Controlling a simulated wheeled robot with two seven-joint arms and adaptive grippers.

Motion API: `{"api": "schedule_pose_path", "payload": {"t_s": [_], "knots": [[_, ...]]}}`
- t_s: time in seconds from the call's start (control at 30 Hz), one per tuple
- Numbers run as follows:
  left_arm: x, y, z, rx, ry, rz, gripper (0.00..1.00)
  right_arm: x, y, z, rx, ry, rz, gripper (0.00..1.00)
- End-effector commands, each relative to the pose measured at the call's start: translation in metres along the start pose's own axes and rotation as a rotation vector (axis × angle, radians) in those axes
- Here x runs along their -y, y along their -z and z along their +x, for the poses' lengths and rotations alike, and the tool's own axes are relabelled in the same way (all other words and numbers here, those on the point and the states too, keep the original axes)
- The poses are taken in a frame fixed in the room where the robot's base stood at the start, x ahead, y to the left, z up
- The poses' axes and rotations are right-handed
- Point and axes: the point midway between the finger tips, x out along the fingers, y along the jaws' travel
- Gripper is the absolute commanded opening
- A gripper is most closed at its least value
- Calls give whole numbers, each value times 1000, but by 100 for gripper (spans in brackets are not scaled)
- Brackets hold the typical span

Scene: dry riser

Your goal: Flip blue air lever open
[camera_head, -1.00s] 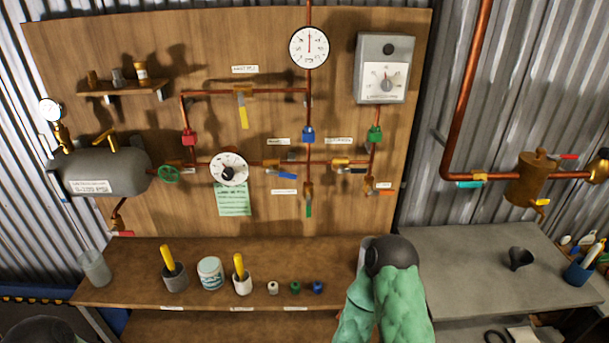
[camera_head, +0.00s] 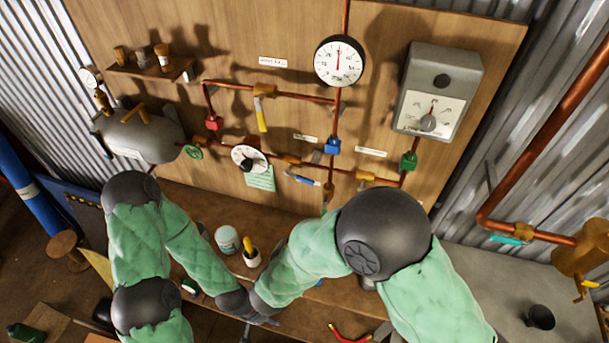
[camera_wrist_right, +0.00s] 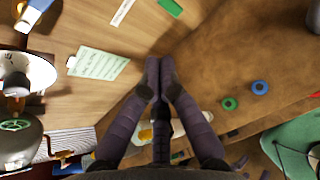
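The blue lever (camera_head: 303,179) sits on a brass valve of the copper pipe on the wooden board, right of the white dial. It slants down to the right. A blue and white piece at the top left of the right wrist view (camera_wrist_right: 38,12) looks like the same lever. My right gripper (camera_wrist_right: 160,68) has its dark fingertips close together, with nothing seen between them, below and away from the lever. In the head view, my left gripper (camera_head: 250,312) is low over the bench, close to the right hand. Its fingers are small and partly hidden.
A yellow lever (camera_head: 261,114), a blue fitting (camera_head: 332,146) and a green fitting (camera_head: 409,161) are on nearby pipes. A green note (camera_head: 261,179) hangs below the dial. A white tub (camera_head: 227,240) and a cup with a yellow handle (camera_head: 251,256) stand on the bench.

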Motion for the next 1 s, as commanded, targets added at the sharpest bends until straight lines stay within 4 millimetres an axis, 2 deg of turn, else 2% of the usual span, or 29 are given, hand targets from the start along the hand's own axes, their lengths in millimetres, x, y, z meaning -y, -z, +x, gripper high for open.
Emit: {"api": "schedule_pose_path", "payload": {"t_s": [0.03, 0.1, 0.27, 0.47, 0.83, 1.0], "knots": [[-2, -1, -6, 1, 0, 0, 40, -17, -13, -11, 40, -56, -16, 0], [-3, -1, -8, 1, 0, 0, 40, -31, -24, -19, 82, -109, -29, 0], [-3, -1, -9, 2, 0, 0, 40, -43, -32, -19, 115, -148, -36, 0], [-4, -1, -10, 2, 0, 0, 40, -45, -34, 8, 113, -142, -35, 0], [-5, -1, -15, 1, 0, 0, 40, -55, -41, 76, 112, -140, -34, 0], [-9, -1, -25, 1, 0, 0, 40, -56, -66, 63, 114, -146, -34, 0]]}}
